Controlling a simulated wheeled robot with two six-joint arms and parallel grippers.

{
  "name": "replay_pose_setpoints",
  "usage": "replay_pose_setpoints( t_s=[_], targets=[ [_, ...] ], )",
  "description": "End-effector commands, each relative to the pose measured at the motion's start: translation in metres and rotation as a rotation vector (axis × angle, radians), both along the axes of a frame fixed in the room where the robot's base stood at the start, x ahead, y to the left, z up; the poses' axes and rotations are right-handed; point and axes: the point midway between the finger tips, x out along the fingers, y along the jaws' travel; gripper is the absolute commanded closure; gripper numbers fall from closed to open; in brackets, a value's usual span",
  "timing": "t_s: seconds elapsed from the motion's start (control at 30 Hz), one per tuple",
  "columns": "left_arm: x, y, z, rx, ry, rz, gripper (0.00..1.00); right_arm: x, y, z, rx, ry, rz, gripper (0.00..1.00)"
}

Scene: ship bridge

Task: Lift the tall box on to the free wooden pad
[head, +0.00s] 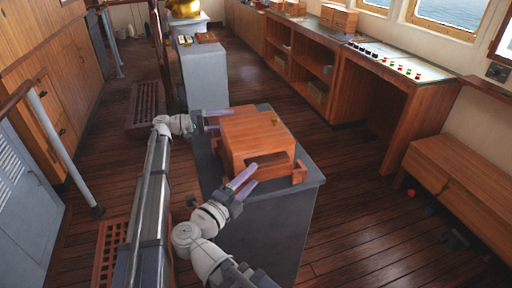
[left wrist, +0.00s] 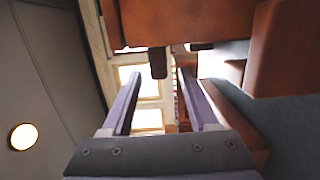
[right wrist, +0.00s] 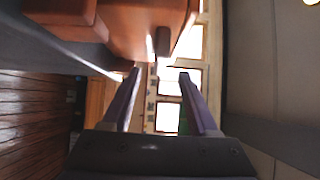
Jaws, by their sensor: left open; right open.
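The tall box (head: 247,131) is reddish-brown wood with a small brass-coloured piece on top. It stands on a dark grey pedestal (head: 290,225), with low wooden blocks (head: 299,172) at its base. My left gripper (head: 222,119) is open at the box's far left side. My right gripper (head: 254,175) is open at its near side. In the left wrist view a dark peg (left wrist: 158,62) shows ahead between the open fingers; a similar peg (right wrist: 163,42) shows in the right wrist view. Neither gripper visibly holds anything. I cannot tell which surface is the free wooden pad.
A grey cabinet (head: 205,75) with small items on top stands behind the pedestal. A console desk (head: 360,85) runs along the right, with a wooden bench (head: 450,180) nearer. Wooden gratings (head: 147,105) lie on the left floor. Open floor lies between pedestal and desk.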

Motion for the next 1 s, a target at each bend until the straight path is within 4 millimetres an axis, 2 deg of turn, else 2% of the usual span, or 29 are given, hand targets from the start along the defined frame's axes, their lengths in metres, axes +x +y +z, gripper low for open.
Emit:
replay_pose_setpoints(
  t_s=[0.5, 0.7, 1.0],
  targets=[
    [0.011, -0.065, 0.000, 0.000, 0.000, -0.002, 0.40, 0.054, -0.038, 0.000, -0.001, -0.001, -0.003, 0.40],
    [0.013, -0.074, 0.000, 0.000, 0.000, 0.000, 0.40, 0.062, -0.043, 0.000, -0.001, -0.001, -0.001, 0.40],
    [0.013, -0.075, 0.000, 0.000, 0.000, 0.000, 0.42, 0.062, -0.044, 0.000, -0.001, -0.001, 0.000, 0.42]
  ],
)
